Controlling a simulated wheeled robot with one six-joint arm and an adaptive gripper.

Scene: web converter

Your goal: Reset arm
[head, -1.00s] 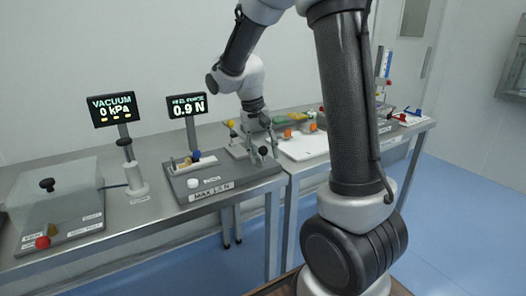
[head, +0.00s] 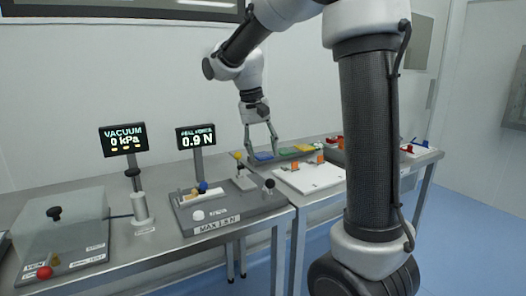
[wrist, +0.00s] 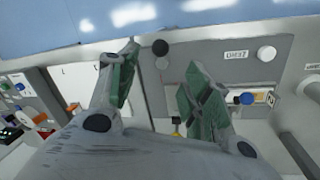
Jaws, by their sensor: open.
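My gripper (head: 261,144) points down above the table, over the back right of the peel-force tester (head: 232,208). In the wrist view my gripper (wrist: 160,85) has its two green-padded fingers apart with nothing between them. The tester is a grey plate labelled MAX 1.8 N, with a white button (head: 198,215), a blue knob (head: 203,187), a black knob (head: 269,184) and a yellow knob (head: 237,155). Its display (head: 196,137) reads 0.9 N. In the wrist view the plate (wrist: 215,55) lies beyond and below the fingers.
A clear-lidded vacuum chamber (head: 62,235) with a red knob stands at the left, beside a display (head: 123,139) reading VACUUM 0 kPa. A white board (head: 312,179) with orange pieces lies to the right. Air above the table's left half is clear.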

